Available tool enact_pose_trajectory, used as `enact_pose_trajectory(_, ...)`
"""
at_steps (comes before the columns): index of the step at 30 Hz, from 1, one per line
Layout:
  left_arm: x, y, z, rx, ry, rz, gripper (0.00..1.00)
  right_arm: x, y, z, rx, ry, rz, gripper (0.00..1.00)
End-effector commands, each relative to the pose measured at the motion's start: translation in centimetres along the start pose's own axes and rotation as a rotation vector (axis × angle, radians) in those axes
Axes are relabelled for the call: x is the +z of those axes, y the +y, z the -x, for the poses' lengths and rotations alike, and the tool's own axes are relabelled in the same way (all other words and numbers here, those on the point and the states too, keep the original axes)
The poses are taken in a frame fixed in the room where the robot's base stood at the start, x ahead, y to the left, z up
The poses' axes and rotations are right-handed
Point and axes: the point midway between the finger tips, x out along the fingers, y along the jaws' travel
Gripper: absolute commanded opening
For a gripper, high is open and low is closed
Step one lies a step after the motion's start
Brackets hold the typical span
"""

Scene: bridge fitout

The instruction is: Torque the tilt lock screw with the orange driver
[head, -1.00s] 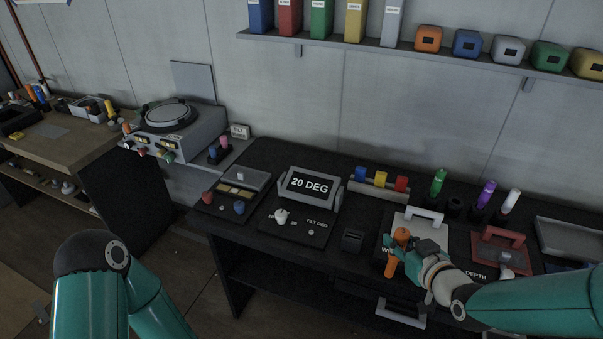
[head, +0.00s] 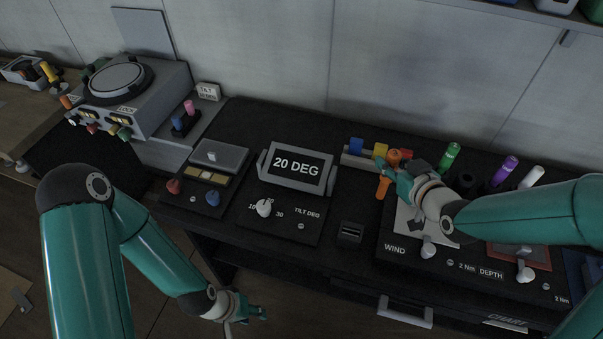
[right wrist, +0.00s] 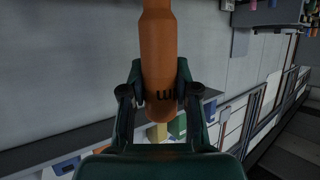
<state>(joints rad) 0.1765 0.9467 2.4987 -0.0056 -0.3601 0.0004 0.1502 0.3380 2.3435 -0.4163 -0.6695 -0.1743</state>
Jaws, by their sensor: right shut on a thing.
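The orange driver (head: 382,188) is in my right gripper (head: 384,174), held above the bench between the display and the WIND panel. In the right wrist view the driver (right wrist: 158,55) stands between the two fingers of my right gripper (right wrist: 160,98), which are shut on it; its tip is not clear. The TILT DEG panel (head: 278,232) has a white knob (head: 264,208) and a small screw (head: 301,226) to its lower right. The driver is apart from this screw, up and to its right. My left gripper (head: 256,313) is low, in front of the bench; its jaws are unclear.
A display reading 20 DEG (head: 298,164) stands behind the TILT DEG panel. A dark block (head: 349,233) stands right of that panel. Green (head: 449,156), purple (head: 503,170) and white (head: 532,177) drivers stand at the back right. A grey machine (head: 135,95) is at left.

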Motion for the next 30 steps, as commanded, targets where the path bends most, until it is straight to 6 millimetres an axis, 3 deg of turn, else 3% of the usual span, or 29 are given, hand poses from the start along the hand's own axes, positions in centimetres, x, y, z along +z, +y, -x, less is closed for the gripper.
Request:
enact_pose_trajectory(9,0.0,0.0,0.0,0.0,-0.001,0.0,0.4,-0.2,-0.3,-0.3,-0.009,0.002,0.004,0.0)
enact_pose_trajectory(13,0.0,-0.3,-0.7,0.0,0.0,0.0,0.4,-0.2,-1.7,-1.0,-0.052,0.003,0.023,0.0)
enact_pose_trajectory(17,0.0,-0.8,-2.3,0.0,0.0,0.0,0.4,-0.5,-5.5,-2.2,-0.169,0.004,0.075,0.0)
enact_pose_trajectory(24,0.0,-1.9,-5.4,0.0,0.0,0.0,0.4,-0.1,-14.0,-3.5,-0.438,0.004,0.186,0.0)
enact_pose_trajectory(30,0.0,-2.6,-7.1,0.0,0.0,0.0,0.4,0.9,-19.0,-3.5,-0.6,0.001,0.251,0.0)
